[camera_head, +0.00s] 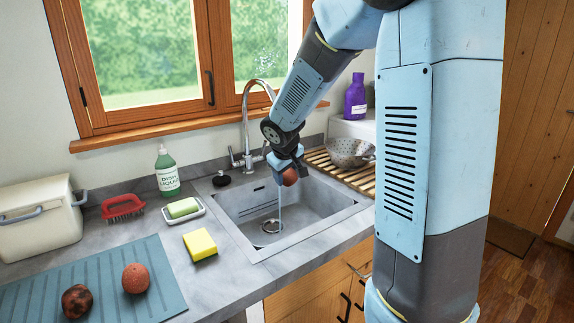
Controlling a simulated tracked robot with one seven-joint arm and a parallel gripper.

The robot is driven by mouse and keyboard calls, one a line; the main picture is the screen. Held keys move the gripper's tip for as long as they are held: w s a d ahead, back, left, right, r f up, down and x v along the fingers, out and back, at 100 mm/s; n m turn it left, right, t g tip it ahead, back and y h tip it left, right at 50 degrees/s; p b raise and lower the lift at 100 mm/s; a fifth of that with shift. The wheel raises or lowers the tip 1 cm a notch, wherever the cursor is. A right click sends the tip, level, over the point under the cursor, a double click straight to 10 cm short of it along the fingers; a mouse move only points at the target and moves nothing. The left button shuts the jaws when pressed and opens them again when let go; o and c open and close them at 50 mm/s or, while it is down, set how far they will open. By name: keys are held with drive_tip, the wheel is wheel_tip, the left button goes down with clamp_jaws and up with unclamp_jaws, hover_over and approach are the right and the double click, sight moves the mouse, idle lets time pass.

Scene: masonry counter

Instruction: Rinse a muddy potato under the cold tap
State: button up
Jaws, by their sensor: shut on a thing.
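My gripper (286,165) is over the sink (238,205), shut on a reddish-brown potato (289,177). The potato is held above the basin, close to the faucet's spout. The chrome tap (246,125) arches over the back of the sink, and part of its spout is behind my arm. A thin stream of water (280,205) shows below the potato. Two more potatoes lie on the blue-grey ribbed mat (100,275) at front left: a reddish one (136,278) and one with dark patches (77,300). I cannot tell how much mud is on the held potato.
A yellow sponge (200,245), a green soap bar on a dish (183,209), a red brush (123,207) and a dish-liquid bottle (167,172) stand left of the sink. A metal colander (350,153) sits on the wooden rack (335,167) at right.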

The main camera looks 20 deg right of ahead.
sight(288, 177)
drive_tip(key=shift+r, duration=0.1)
drive_tip(key=shift+s+a+r, duration=0.25)
drive_tip(key=shift+s+r, duration=0.4)
drive_tip(key=shift+s, duration=0.15)
drive_tip(key=shift+s+a+r, duration=0.3)
drive_tip(key=shift+s+r, duration=0.35)
drive_tip(key=shift+s, duration=0.1)
drive_tip(key=shift+s+a+r, duration=0.25)
drive_tip(key=shift+s+r, duration=0.4)
drive_tip(key=shift+s, duration=0.15)
drive_tip(key=shift+f, duration=0.15)
